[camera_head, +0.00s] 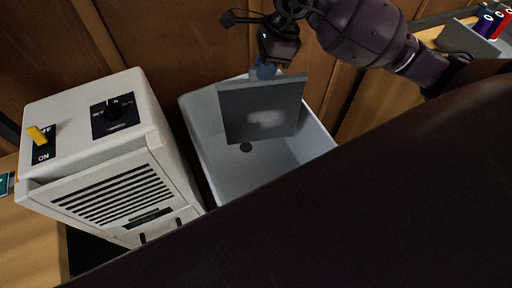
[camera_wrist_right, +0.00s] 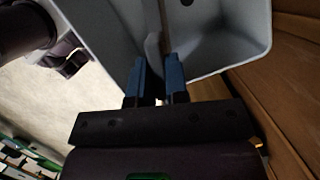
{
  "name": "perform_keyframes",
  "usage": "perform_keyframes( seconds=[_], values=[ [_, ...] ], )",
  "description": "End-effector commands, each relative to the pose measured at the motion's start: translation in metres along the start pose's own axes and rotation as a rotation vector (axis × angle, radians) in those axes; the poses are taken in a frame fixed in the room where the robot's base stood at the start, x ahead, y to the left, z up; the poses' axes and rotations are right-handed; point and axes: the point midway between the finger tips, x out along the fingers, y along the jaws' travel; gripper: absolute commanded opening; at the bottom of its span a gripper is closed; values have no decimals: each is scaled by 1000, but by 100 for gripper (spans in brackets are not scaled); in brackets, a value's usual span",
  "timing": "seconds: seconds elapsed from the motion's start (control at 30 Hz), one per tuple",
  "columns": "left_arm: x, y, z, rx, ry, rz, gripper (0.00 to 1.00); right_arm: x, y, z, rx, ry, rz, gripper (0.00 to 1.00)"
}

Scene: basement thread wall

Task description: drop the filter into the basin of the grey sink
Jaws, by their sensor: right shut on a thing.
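The filter (camera_head: 262,108) is a flat grey square panel with a pale smudge near its middle. My right gripper (camera_head: 265,70) is shut on its upper edge and holds it upright over the grey sink (camera_head: 318,148). In the right wrist view, the blue fingertips of the right gripper (camera_wrist_right: 157,82) close on the thin edge of the filter (camera_wrist_right: 108,32). The sink basin also shows in the wrist view (camera_wrist_right: 235,50). In the head view the filter covers part of the basin, and the drain shows just below it. My left gripper is not in view.
A cream dehumidifier-like box (camera_head: 165,150) with a black grille, a dial and a yellow switch stands close left of the sink. A wooden wall (camera_head: 165,35) rises behind. Thread spools (camera_head: 492,22) stand in a grey holder at the upper right. A large dark shape covers the lower right.

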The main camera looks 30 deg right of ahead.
Motion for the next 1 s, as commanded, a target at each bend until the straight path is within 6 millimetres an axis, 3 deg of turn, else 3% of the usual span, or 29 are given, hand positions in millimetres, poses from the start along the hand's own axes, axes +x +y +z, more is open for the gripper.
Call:
perform_keyframes(
  seconds=[0.17, 0.2, 0.4, 0.77, 1.0],
  values=[
    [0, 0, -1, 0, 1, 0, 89, -1, 0, 0, -1, -1, -2, 0],
    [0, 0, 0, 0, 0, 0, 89, -1, 0, 0, -1, -1, -2, 16],
    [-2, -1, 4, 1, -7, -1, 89, -1, 0, 0, -1, 0, -1, 44],
    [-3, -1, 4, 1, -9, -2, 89, -6, 0, 0, -1, 0, -2, 44],
    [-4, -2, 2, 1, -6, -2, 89, -43, -1, 0, -1, 0, -7, 44]
  ],
)
